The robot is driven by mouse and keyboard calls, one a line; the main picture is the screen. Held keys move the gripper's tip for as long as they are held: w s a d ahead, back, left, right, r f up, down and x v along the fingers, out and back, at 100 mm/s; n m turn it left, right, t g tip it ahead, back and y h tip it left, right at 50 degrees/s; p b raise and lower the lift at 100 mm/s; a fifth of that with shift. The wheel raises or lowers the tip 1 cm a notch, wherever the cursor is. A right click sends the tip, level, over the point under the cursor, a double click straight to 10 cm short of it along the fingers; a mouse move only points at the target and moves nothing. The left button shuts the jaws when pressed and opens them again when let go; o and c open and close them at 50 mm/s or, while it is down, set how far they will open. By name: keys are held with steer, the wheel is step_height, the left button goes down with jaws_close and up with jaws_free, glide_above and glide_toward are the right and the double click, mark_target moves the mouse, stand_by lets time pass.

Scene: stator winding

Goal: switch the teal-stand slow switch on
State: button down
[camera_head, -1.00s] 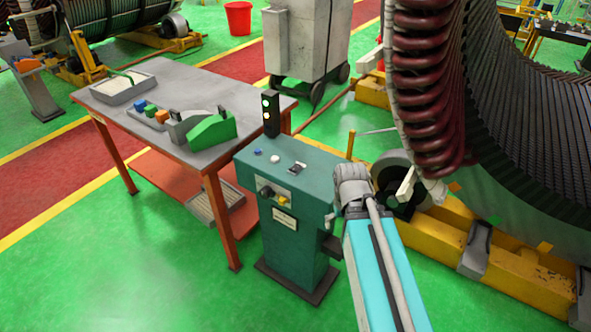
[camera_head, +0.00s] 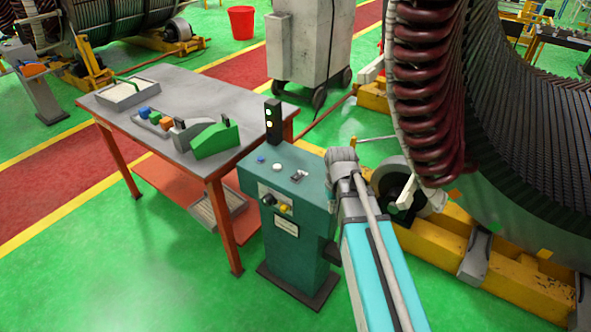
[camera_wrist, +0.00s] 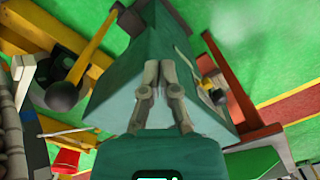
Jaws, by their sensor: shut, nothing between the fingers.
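The teal stand (camera_head: 285,245) stands upright in the middle of the head view. Its top has a blue button (camera_head: 261,159), a pale button (camera_head: 277,167) and a small dark-and-light switch (camera_head: 298,176). A black knob (camera_head: 268,199) and a yellow knob (camera_head: 285,209) sit on its front panel. I cannot read which control is the slow switch. My gripper (camera_wrist: 165,66) is shut and empty, over the teal stand in the wrist view. In the head view my arm's end is at the stand's right edge, and the fingertips are hidden. Contact cannot be told.
A signal light (camera_head: 273,120) with lit lamps rises behind the controls. A grey-topped table (camera_head: 190,95) with a green block (camera_head: 215,140) is at left. The large stator (camera_head: 430,90) stands close on the right. Green floor lies open in front at left.

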mark_target(295, 178)
steer(key=w+a+r+n+p, duration=0.2)
steer(key=w+a+r, duration=0.1)
steer(key=w, duration=0.4)
steer(key=w+a+r+n+p, duration=0.3)
steer(key=w, duration=0.5)
steer(key=w+a+r+n+g+p, duration=0.1)
steer(key=w+a+r+n+p, duration=0.1)
steer(key=w, duration=0.5)
steer(key=shift+w+a+r+n+y+p, duration=0.4)
steer(key=shift+a+r+p, duration=0.15)
steer(key=shift+r+p, duration=0.15)
steer(key=shift+f, duration=0.2)
steer(key=f+b, duration=0.4)
steer(key=s+f+b, duration=0.1)
steer(key=f+b, duration=0.4)
steer(key=a+f+b, duration=0.1)
steer(key=f+b, duration=0.3)
steer(key=b, duration=0.1)
steer(key=shift+s+a+f, duration=0.1)
steer(key=shift+s+f, duration=0.2)
